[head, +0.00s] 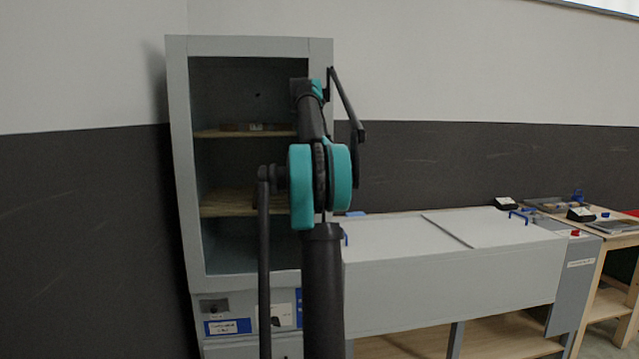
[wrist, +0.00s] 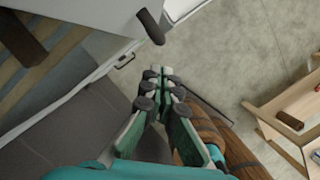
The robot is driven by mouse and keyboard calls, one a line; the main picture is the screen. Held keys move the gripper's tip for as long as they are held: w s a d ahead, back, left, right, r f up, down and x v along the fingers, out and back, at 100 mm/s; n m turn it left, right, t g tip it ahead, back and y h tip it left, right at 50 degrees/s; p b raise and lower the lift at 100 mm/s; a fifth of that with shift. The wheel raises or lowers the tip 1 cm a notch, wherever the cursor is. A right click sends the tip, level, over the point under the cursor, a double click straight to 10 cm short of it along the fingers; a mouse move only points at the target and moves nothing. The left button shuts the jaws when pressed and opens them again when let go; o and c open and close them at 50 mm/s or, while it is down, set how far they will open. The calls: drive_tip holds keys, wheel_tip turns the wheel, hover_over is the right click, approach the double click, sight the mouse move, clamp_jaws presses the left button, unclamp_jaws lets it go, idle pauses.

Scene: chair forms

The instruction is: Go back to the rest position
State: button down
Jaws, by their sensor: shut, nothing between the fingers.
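My gripper (wrist: 161,72) shows in the wrist view with its green fingers and grey tips together, nothing between them. It hangs in free space, with the grey floor (wrist: 225,55) in view beyond the fingertips. In the head view my arm with its teal joint rises in front of the grey cabinet, and I cannot make out the gripper's fingers there.
The open grey cabinet (head: 179,150) has wooden shelves (head: 228,208). To its right are a long grey-white bench (head: 450,275) and a wooden table (head: 608,238) with small items. In the wrist view a brown barrel-like thing (wrist: 208,128) is close beside the fingers.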

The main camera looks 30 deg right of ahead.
drive_tip(key=shift+s+a+r, duration=0.1)
drive_tip(key=shift+r, duration=0.05)
drive_tip(key=s+a+f+m+t+y, duration=0.1)
drive_tip(key=s+a+f+m, duration=0.4)
drive_tip(key=a+f, duration=0.4)
drive_tip(key=s+a+f+m+t, duration=0.1)
drive_tip(key=s+a+f+m, duration=0.1)
drive_tip(key=a+f+m, duration=0.7)
drive_tip(key=s+a+f+m, duration=0.4)
drive_tip(key=s+a+f, duration=0.1)
drive_tip(key=s+f, duration=0.8)
drive_tip(key=s+a+f+m+t+y, duration=0.1)
drive_tip(key=s+a+f+m, duration=0.4)
drive_tip(key=s+f, duration=0.8)
drive_tip(key=shift+s+a+y, duration=0.15)
drive_tip(key=shift+a+y, duration=0.15)
drive_tip(key=shift+a, duration=0.4)
